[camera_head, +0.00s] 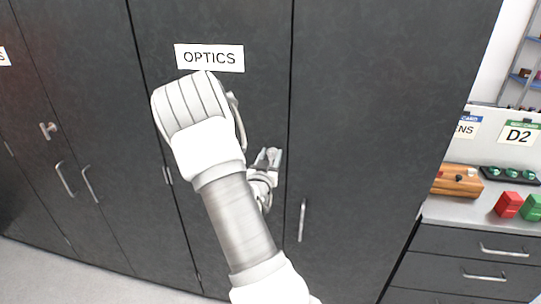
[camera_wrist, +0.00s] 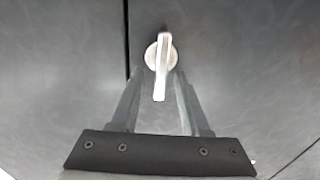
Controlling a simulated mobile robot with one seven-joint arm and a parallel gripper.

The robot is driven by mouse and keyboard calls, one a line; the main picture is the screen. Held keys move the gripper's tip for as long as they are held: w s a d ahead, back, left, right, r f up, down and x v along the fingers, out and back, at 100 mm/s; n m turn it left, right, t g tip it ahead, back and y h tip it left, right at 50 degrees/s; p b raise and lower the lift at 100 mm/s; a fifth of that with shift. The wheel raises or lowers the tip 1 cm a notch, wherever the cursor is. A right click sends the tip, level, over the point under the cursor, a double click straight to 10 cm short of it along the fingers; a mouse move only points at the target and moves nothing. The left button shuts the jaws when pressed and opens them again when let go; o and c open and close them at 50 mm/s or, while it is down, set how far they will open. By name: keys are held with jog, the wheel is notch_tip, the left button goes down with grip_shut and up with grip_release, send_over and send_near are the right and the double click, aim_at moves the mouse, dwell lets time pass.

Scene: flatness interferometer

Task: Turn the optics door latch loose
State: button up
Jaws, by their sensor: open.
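The optics door latch (camera_wrist: 161,65) is a silver turn-handle on a round base, on the dark door face in the wrist view. Its lever hangs straight down, close to a vertical door seam. My gripper (camera_wrist: 162,88) is open, with its two dark fingers on either side of the lever's lower part. I cannot tell whether either finger touches it. In the head view, my arm covers much of the door with the OPTICS label (camera_head: 209,58), and I cannot make out the latch clearly beside my wrist.
Dark cabinet doors fill the head view's left and middle, with another latch (camera_head: 47,130) and bar handles (camera_head: 302,220). At right is a counter with a wooden box (camera_head: 457,181), a red block (camera_head: 508,205) and a green block (camera_head: 533,207), above drawers (camera_head: 470,250).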

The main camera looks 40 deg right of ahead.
grip_shut()
jog(key=shift+f+n, duration=0.1)
jog(key=shift+n, duration=0.2)
jog(key=n+b, duration=0.1)
jog(key=n, duration=0.1)
jog(key=n+b, duration=0.2)
jog(key=n, duration=0.1)
jog(key=w+a+n+b, duration=0.1)
jog(key=n, duration=0.1)
jog(key=shift+f+n, duration=0.2)
jog(key=shift+n, duration=0.2)
jog(key=shift+w+a+f+n+b, duration=0.1)
jog(key=shift+f+n+b, duration=0.1)
jog(key=shift+n, duration=1.3)
jog(key=shift+w+f+n+b, duration=0.1)
jog(key=shift+f+n, duration=0.1)
jog(key=shift+n, duration=1.3)
jog(key=shift+a+f+n+b, duration=0.1)
jog(key=shift+f+n, duration=0.1)
jog(key=shift+n, duration=1.3)
